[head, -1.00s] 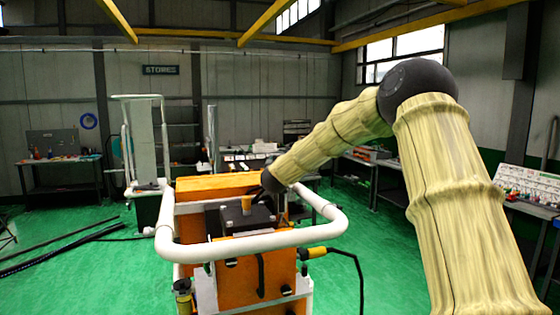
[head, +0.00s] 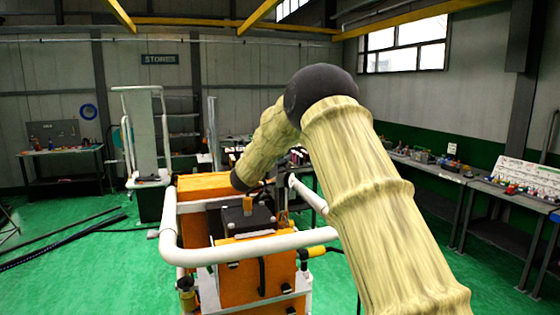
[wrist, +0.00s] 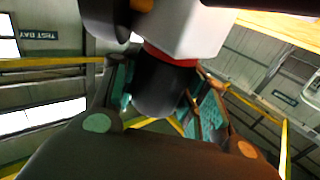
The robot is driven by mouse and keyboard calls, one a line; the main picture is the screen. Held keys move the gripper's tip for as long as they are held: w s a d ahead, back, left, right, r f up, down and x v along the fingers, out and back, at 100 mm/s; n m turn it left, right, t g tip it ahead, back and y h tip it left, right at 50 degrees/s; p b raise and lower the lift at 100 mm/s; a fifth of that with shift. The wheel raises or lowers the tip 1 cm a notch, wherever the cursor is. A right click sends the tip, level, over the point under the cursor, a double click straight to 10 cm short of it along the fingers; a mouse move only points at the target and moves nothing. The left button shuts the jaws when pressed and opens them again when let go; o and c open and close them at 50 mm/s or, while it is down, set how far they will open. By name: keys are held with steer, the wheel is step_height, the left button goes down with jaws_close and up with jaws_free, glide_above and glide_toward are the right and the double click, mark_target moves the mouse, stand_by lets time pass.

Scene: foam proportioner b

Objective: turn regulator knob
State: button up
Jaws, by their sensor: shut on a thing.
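The regulator knob (wrist: 163,88) is a dark cylinder below a red ring (wrist: 170,57) on the underside of a pale block (wrist: 186,28) in the wrist view. My gripper (wrist: 160,100) has its dark fingers with teal pads on both sides of the knob and is shut on it. In the head view my forearm reaches down behind the orange machine (head: 240,262). The gripper and knob cannot be made out clearly there. Any turn of the knob cannot be read.
A white tube rail (head: 245,253) runs around the machine's front, close to my arm. A black box with a yellow-orange cylinder (head: 248,204) sits on top. A yellow connector (head: 312,252) sticks out at right. Workbenches (head: 440,170) line the right wall.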

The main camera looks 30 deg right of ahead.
stand_by(0.5)
steer(key=o, duration=1)
step_height(320, 180, up, 10)
steer(key=shift+d+f, duration=0.1)
